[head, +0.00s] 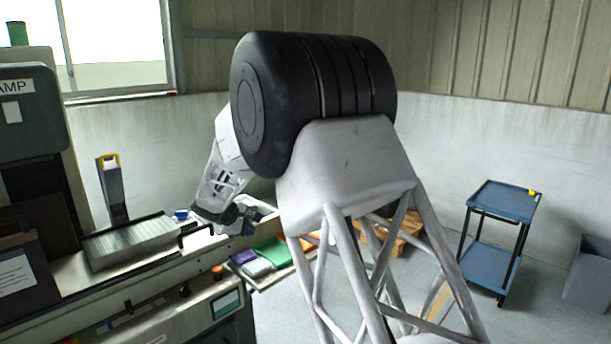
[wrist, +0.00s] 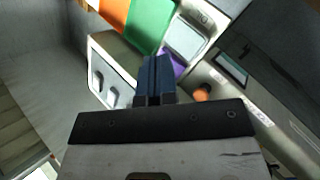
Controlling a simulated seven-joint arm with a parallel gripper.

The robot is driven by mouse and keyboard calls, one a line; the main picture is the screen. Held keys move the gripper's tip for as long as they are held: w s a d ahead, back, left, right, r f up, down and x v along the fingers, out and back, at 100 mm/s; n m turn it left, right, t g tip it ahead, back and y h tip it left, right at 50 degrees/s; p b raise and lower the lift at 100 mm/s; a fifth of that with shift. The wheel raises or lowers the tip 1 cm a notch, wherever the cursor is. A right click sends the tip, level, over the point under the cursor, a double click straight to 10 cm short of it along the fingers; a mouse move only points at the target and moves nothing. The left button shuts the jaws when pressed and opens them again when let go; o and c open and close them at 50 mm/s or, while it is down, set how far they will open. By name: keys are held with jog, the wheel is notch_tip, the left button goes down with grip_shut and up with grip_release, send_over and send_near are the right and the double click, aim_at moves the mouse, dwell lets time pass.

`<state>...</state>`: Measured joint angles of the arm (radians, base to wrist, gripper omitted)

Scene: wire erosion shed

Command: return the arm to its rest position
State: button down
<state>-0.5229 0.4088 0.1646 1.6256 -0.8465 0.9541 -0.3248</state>
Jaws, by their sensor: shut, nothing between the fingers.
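My gripper (wrist: 154,80) shows in the wrist view with its two dark blue fingers pressed together and nothing between them. Below the fingertips in that view are a white-rimmed tray (wrist: 96,48) and coloured bins. In the head view my arm's large black joint fills the upper middle, and the white forearm slopes down to the left. The wrist end hangs over the right end of the machine bench, near a white tray (head: 267,209). The fingers are mostly hidden there.
The machine bench (head: 75,275) fills the left, with a ribbed silver block (head: 131,241) on it.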

jog(key=s+d+r+m+g+y, duration=0.1)
jog(key=s+d+r+m, duration=0.45)
jog(key=s+d, duration=0.7)
jog(key=s+d+r+m+g+y, duration=0.1)
jog(key=s+d+r+m+g, duration=0.1)
jog(key=s+d+r, duration=1)
jog(key=s+d+f+m+y, duration=0.1)
jog(key=s+d, duration=0.3)
jog(key=s, duration=0.6)
jog(key=s+d+f+m+y, duration=0.1)
jog(key=s+d+f+m, duration=0.2)
jog(key=s, duration=0.7)
jog(key=s+d+f+m+y, duration=0.1)
jog(key=s+d+m, duration=0.3)
jog(key=s, duration=0.7)
jog(key=shift+d+f+y, duration=0.3)
jog(key=shift+d+f, duration=0.3)
jog(key=shift+d, duration=0.1)
jog(key=c, duration=1.8)
grip_release()
